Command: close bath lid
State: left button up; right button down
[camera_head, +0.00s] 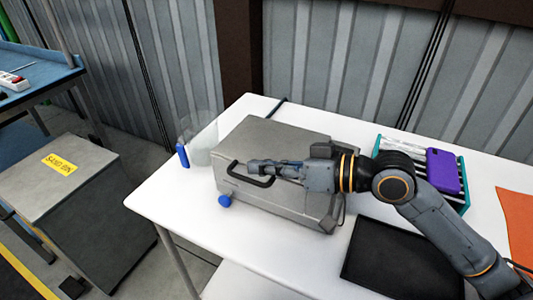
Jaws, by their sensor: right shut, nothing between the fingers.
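The bath is a grey metal box (255,136) standing at an angle on the white table. Its flat lid lies down over the top, with a dark handle (235,175) at the front left edge. My right gripper (254,167) reaches in from the right, shut and empty, over the lid's front part close to the handle. I cannot tell whether it touches the lid or handle. My right arm hides part of the lid and the box's right side. My left gripper is not in view.
A blue bottle (183,156) and a clear container (203,146) stand left of the box. A black mat (385,262), a teal rack with a purple item (443,172) and an orange sheet (519,222) lie to the right. A sand bin (60,180) stands on the floor at left.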

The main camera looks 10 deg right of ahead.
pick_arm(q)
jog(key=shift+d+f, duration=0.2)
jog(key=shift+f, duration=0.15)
pick_arm(e)
jog(key=shift+s+f, duration=0.1)
jog(key=shift+f, duration=0.85)
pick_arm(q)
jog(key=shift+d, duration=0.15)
pick_arm(e)
jog(key=shift+f, duration=0.1)
